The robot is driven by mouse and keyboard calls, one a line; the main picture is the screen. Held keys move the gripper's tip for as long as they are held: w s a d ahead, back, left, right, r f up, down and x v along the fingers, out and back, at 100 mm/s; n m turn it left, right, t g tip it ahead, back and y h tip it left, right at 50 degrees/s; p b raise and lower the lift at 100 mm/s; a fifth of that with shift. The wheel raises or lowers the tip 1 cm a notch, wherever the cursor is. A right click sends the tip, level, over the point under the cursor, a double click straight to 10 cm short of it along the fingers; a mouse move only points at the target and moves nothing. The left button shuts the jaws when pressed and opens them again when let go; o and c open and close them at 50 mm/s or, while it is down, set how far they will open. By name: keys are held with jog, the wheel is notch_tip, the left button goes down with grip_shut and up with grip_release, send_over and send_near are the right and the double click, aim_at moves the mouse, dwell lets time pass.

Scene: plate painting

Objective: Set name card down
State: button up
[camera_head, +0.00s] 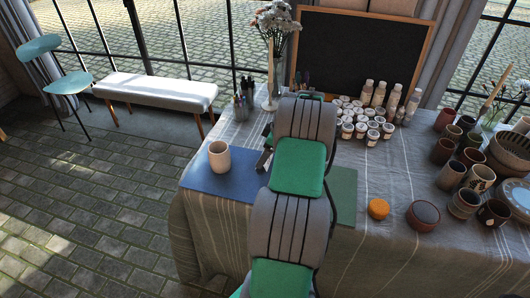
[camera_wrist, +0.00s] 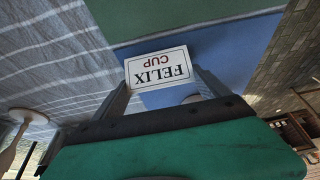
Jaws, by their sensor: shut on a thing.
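In the head view my arm hides the card, and only part of my gripper (camera_head: 263,160) shows, right of the beige cup (camera_head: 219,156). The cup stands upright on the blue mat.
Several paint jars (camera_head: 362,122) and bottles (camera_head: 379,94) stand behind my arm. A pen holder (camera_head: 241,108) and a flower vase (camera_head: 270,80) are at the back left. An orange round item (camera_head: 378,209), a dark red bowl (camera_head: 423,215) and several cups (camera_head: 466,202) are at the right.

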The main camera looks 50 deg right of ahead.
jog(key=shift+f, duration=0.35)
jog(key=o, duration=1.1)
jog(key=shift+o, duration=0.2)
jog(key=shift+r, duration=0.1)
